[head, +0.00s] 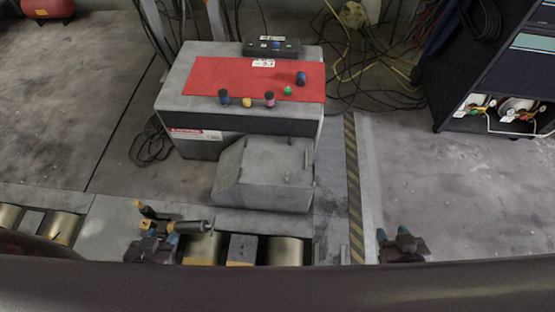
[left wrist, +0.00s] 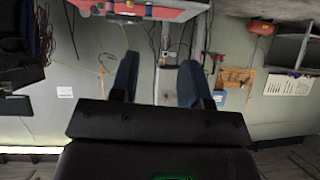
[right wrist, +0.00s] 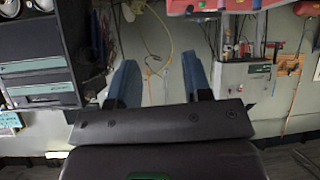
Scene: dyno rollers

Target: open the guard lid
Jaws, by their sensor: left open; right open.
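The guard lid appears to be the grey, slope-sided cover (head: 262,175) at the front of the grey machine cabinet (head: 255,122) in the head view. It looks closed, with a small upright piece near its right edge. My left gripper (head: 160,240) is open at the lower left, short of the cover and apart from it. In the left wrist view the left gripper (left wrist: 160,85) has nothing between its blue fingers. My right gripper (head: 392,238) is open at the lower right, beyond the striped edge. In the right wrist view the right gripper (right wrist: 155,85) is empty too.
A yellow-and-dark tool (head: 178,224) is close to my left gripper. Metal rollers (head: 285,250) lie along the front. A dark tool cart (head: 500,75) stands right. Cables (head: 375,75) lie behind; floor at right is clear.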

